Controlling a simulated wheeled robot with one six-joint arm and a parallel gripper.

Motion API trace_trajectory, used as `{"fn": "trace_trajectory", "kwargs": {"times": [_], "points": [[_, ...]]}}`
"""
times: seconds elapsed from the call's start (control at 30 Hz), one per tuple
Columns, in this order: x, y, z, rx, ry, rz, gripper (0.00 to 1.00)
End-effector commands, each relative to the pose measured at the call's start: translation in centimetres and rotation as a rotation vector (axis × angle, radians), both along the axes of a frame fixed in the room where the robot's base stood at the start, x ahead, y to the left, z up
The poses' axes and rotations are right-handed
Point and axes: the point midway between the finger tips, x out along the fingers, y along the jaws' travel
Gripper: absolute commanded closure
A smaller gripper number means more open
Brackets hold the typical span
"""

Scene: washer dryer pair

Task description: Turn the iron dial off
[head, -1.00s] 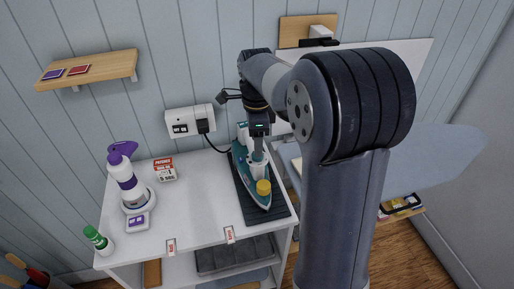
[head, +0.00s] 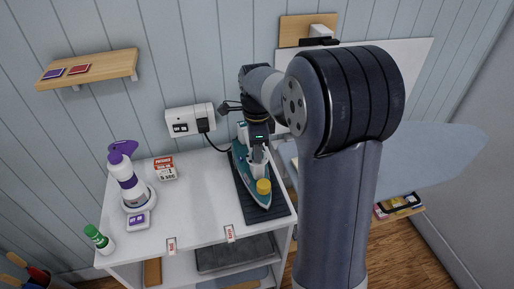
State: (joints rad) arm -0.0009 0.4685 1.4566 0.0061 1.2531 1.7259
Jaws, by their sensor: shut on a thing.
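The teal and white iron (head: 259,197) rests on a dark ribbed mat (head: 280,209) at the right end of the white counter. A yellow round knob (head: 263,186) shows on top of the iron toward its front. My gripper (head: 257,163) points down over the iron, behind the yellow knob. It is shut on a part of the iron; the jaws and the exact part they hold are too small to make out. No dial markings can be read.
A wall socket (head: 190,119) with a black plug and cord is behind the iron. A purple-capped bottle (head: 129,182), a small card sign (head: 165,168) and a green-capped bottle (head: 97,239) stand on the left of the counter. A pale blue ironing board (head: 430,156) is at right.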

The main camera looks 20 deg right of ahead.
Motion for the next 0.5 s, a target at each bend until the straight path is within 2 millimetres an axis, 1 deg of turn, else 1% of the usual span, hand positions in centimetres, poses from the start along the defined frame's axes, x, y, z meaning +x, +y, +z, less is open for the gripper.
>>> {"fn": "trace_trajectory", "kwargs": {"times": [0.03, 0.13, 0.37, 0.5], "points": [[0.0, 0.0, 0.02, 0.0, 0.0, 0.0, 0.84], [0.0, 0.0, 0.02, 0.0, 0.0, 0.0, 0.92], [0.0, 0.0, 0.05, 0.0, 0.0, 0.017, 0.93], [-0.01, 0.01, 0.08, -0.001, 0.0, 0.063, 0.93]]}}
